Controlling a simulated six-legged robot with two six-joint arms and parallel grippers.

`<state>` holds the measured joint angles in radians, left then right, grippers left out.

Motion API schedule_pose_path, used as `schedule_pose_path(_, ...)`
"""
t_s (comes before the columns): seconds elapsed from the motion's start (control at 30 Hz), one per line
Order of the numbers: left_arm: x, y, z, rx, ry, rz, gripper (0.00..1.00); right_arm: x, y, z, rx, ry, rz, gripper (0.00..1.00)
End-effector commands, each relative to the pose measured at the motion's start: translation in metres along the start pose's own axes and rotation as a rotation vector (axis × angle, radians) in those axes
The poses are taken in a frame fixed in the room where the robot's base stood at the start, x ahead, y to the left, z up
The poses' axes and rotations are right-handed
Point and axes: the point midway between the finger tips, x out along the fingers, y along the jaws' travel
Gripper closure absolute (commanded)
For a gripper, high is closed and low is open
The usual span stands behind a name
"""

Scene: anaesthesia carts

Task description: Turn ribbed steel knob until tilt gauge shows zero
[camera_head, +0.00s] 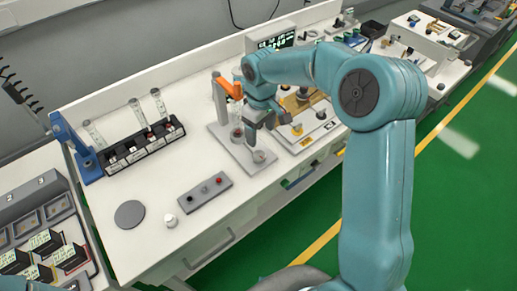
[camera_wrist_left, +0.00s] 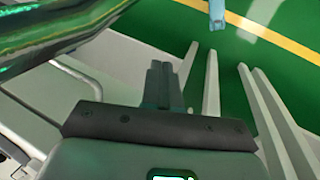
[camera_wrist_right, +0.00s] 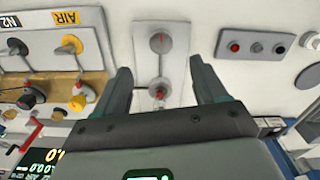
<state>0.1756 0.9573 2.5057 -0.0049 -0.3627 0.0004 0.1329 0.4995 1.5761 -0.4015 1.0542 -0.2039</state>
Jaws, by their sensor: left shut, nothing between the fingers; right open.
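A pale grey plate (camera_head: 222,134) on the white bench carries two round metal fittings. The near fitting (camera_head: 260,156) is a disc with a small red mark, also in the right wrist view (camera_wrist_right: 160,43). The far fitting (camera_wrist_right: 160,88) has a red pointer. I cannot tell which is the ribbed knob and which the tilt gauge; no reading is legible. My right gripper (camera_head: 260,129) is open above the plate. In the right wrist view its fingers (camera_wrist_right: 161,68) frame the plate, with nothing between them. My left gripper (camera_wrist_left: 160,66) is shut and empty, away from the bench, and out of the head view.
A button box (camera_head: 205,192), grey disc (camera_head: 129,214) and white cap (camera_head: 170,219) lie nearer. A black rack (camera_head: 141,148) with glass tubes stands left. A panel with yellow and black knobs (camera_wrist_right: 77,103) adjoins the plate.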

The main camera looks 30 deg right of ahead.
Motion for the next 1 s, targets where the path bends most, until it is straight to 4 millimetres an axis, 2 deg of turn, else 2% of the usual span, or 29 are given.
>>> schedule_pose_path(0.2,-0.008,0.003,-0.001,0.0,0.001,0.0,1.0,0.052,0.0,0.0,-0.002,-0.005,-0.003,0.29)
schedule_pose_path(0.4,-0.013,0.004,0.0,0.0,0.001,0.0,1.0,0.088,0.001,-0.002,-0.004,-0.003,-0.002,0.29)
schedule_pose_path(0.6,-0.014,0.005,0.0,0.0,0.001,0.0,1.0,0.104,0.002,-0.005,-0.005,0.0,-0.001,0.29)
schedule_pose_path(0.87,-0.014,0.005,0.0,0.0,0.001,0.0,1.0,0.105,0.002,-0.005,-0.005,0.001,0.0,0.29)
schedule_pose_path(0.97,-0.014,0.005,0.0,0.0,0.001,0.0,1.0,0.105,0.002,-0.005,-0.005,0.001,-0.001,0.58)
schedule_pose_path(1.0,-0.014,0.005,0.0,0.0,0.001,0.0,1.0,0.105,0.002,-0.005,-0.005,0.001,-0.001,0.71)
